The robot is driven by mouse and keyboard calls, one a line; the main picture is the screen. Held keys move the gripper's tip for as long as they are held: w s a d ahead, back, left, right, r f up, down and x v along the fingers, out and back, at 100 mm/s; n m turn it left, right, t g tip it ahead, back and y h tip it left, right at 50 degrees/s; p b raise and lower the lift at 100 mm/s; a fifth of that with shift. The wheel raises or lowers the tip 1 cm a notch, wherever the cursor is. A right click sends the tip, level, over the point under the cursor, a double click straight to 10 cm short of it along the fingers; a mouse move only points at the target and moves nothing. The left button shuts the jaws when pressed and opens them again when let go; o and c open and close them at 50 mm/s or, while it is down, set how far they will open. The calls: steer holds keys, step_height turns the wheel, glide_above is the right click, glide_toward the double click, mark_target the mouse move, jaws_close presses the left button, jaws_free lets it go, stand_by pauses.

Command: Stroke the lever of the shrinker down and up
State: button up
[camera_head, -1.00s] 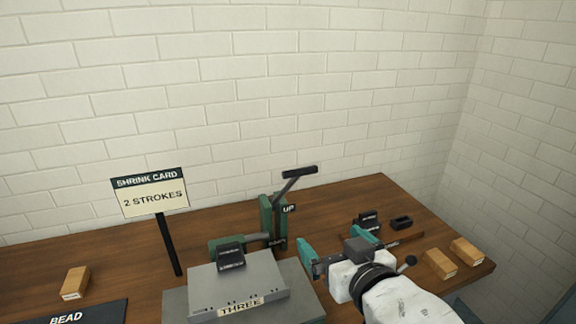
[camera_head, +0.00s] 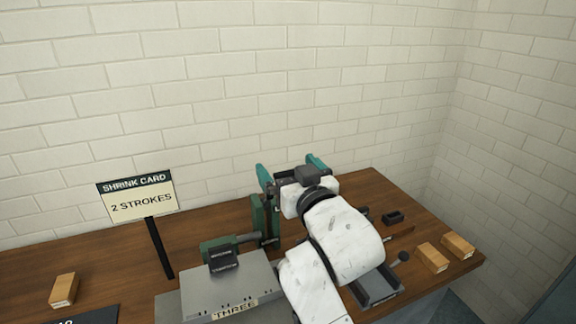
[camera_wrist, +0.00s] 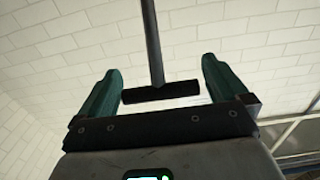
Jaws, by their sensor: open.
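The shrinker (camera_head: 257,222) is a green upright machine on the wooden bench. Its lever is hidden behind my gripper (camera_head: 290,168) in the head view. In the wrist view the lever (camera_wrist: 152,45) is a dark rod ending in a black crossbar handle (camera_wrist: 161,92). The handle appears between the two teal fingers of my gripper, with a gap on each side. I cannot tell its exact depth between them. My gripper is open and holds nothing.
A shrink card (camera_head: 138,198) reading 2 STROKES stands on a black post at left. Wooden blocks lie at left (camera_head: 63,290) and right (camera_head: 458,246). A small black box (camera_head: 392,217) sits on the right. A brick wall (camera_head: 300,80) rises behind the bench.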

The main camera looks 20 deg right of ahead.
steer(key=shift+w, duration=0.3)
steer(key=shift+c, duration=0.5)
steer(key=c, duration=1.4)
steer(key=s+f+t+b, duration=0.4)
steer(key=s+f+b, duration=0.3)
steer(key=b, duration=1.1)
step_height(320, 180, down, 3)
steer(key=shift+r, duration=0.15)
steer(key=s+f+t+b, duration=0.1)
steer(key=s+f+b, duration=0.2)
steer(key=f+b, duration=0.4)
steer(key=shift+f+b, duration=0.4)
steer(key=shift+b, duration=0.6)
steer(key=shift+s, duration=0.1)
steer(key=o, duration=1.5)
